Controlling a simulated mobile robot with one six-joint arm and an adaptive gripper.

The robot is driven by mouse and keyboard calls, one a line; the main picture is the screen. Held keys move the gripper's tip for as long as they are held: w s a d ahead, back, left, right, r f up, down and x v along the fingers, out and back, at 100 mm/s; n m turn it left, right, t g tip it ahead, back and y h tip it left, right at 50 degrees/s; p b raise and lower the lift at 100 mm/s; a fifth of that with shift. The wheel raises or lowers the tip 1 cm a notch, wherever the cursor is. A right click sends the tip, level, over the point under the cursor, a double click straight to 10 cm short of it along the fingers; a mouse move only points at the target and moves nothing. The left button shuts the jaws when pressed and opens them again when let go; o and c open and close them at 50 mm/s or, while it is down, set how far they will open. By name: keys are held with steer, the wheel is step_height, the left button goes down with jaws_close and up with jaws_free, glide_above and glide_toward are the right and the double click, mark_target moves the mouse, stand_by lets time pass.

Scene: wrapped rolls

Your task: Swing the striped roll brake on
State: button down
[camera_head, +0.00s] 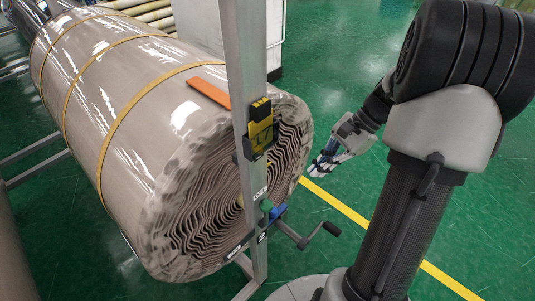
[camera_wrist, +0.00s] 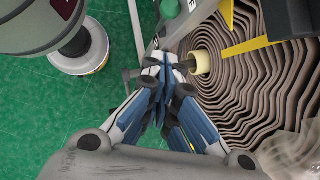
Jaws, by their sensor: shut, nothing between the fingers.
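A yellow-and-black brake piece (camera_head: 262,126) is mounted on the upright metal post in front of the wrapped roll's end. I cannot clearly make out its stripes. My gripper (camera_head: 320,167) is to the right of the post and the roll end, apart from the brake piece. In the wrist view my gripper (camera_wrist: 163,62) is shut and empty, its fingertips together near the roll's cream core (camera_wrist: 200,62). A yellow bar (camera_wrist: 250,46) crosses in front of the layered roll end at the upper right, beside a black block (camera_wrist: 300,18).
The large wrapped roll (camera_head: 130,90) lies behind the metal post (camera_head: 245,60). A blue piece (camera_head: 278,212) and a black crank (camera_head: 312,237) stick out low on the post. Green floor (camera_head: 325,85) with a yellow line (camera_head: 340,206) is open to the right.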

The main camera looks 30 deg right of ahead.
steer(key=b, duration=0.4)
glide_toward(266, 214)
step_height(266, 214, down, 3)
steer(key=d, duration=0.1)
steer(key=shift+w+a+f+m, duration=0.15)
steer(key=shift+w+a+m, duration=0.25)
steer(key=shift+w, duration=0.1)
